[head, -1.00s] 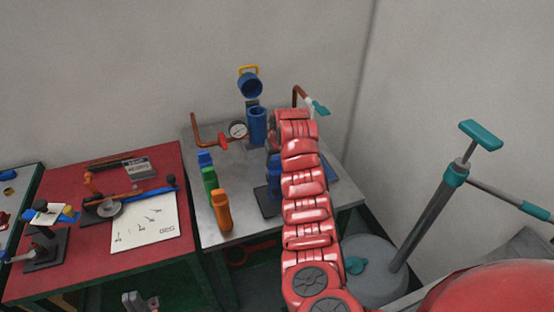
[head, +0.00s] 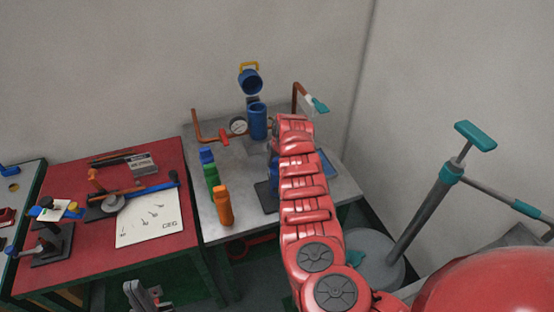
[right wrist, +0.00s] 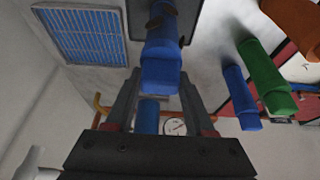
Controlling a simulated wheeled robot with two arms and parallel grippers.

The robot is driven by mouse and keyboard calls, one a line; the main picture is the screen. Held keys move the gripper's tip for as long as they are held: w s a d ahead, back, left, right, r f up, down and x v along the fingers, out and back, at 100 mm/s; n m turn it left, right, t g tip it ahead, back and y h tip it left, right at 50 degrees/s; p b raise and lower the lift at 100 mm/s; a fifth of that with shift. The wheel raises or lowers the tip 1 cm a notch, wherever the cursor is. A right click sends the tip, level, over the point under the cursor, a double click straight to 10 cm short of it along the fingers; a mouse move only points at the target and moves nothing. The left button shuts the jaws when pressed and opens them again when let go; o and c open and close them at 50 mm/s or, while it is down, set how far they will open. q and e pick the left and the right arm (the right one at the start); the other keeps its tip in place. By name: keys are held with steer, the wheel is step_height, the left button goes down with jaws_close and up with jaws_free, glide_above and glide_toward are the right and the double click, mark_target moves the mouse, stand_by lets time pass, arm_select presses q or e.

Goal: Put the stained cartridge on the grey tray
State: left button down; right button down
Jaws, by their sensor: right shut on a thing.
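The stained cartridge (right wrist: 162,55) is blue with brown marks. In the right wrist view it sits between the two fingers of my right gripper (right wrist: 160,95), which is shut on it. In the head view a blue part of the cartridge (head: 273,176) shows beside my red right arm, which hides most of it and the gripper. A dark grey flat tray (head: 266,198) lies at the cartridge's base; whether they touch is unclear. It also shows in the right wrist view (right wrist: 198,14). My left gripper (head: 146,296) is low at the bottom edge, away from the tables.
Blue, green and orange cartridges (head: 213,180) stand in a row left on the grey table (head: 240,228). An open blue housing (head: 257,122), gauge (head: 238,126) and copper pipes stand behind. A blue slatted panel (right wrist: 85,38) lies beside the tray. A red table (head: 90,230) holds tools.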

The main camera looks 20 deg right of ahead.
steer(key=shift+c, duration=1.3)
jaws_free()
steer(key=shift+f, duration=0.1)
